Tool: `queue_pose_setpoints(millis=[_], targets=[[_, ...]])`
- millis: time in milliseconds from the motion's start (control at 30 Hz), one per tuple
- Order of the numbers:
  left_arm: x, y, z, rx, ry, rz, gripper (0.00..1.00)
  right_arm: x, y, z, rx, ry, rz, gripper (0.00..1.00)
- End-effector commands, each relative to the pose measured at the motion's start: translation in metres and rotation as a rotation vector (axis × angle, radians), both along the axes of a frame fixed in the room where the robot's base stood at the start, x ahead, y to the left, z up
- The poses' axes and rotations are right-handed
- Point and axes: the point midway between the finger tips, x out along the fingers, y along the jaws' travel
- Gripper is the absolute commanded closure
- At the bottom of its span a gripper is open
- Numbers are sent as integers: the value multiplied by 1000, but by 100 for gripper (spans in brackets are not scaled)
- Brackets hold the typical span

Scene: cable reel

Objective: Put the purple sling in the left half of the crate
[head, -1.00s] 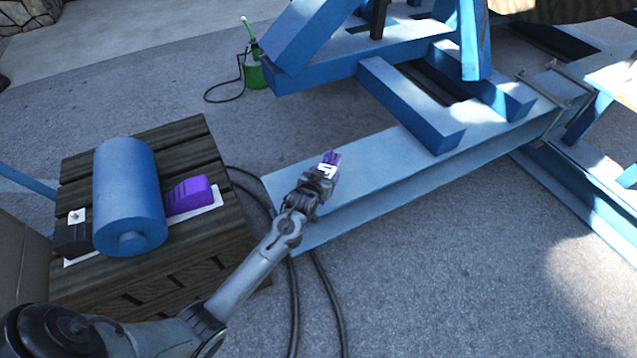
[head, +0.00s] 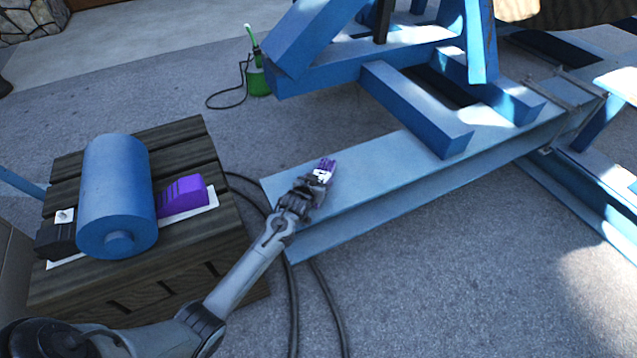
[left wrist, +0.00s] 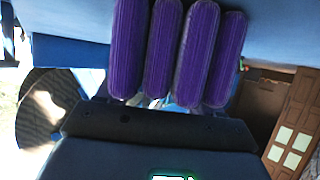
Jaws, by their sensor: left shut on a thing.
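The purple sling (head: 327,164) is a small bundle of folded purple strands at the tip of my left gripper (head: 322,175). My left gripper is shut on it, above or at the near end of the blue steel beam; I cannot tell whether the sling touches the beam. In the left wrist view the sling (left wrist: 161,50) shows as several parallel ribbed purple loops. A dark slatted wooden crate (head: 187,136) stands to the left of the gripper. My right gripper is not in view.
On the crate are a blue cylinder (head: 115,190), a purple block (head: 183,194) and a black block (head: 55,240). The blue beam (head: 385,165) carries a large blue frame behind. Black cables (head: 292,300) lie on the floor by the crate. A green can (head: 258,82) stands behind.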

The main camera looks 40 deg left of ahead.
Motion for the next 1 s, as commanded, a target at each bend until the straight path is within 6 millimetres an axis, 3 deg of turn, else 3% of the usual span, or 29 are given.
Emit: queue_pose_setpoints(millis=[267,300,433,833,1000], targets=[[1,0,0,1,-2,0,90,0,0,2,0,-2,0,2],[0,0,-1,0,0,0,31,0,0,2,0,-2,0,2],[0,0,-1,0,0,0,11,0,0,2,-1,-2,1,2],[-1,0,3,0,-1,0,9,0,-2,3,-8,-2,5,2],[-17,-7,14,0,0,-1,9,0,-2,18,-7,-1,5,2]])
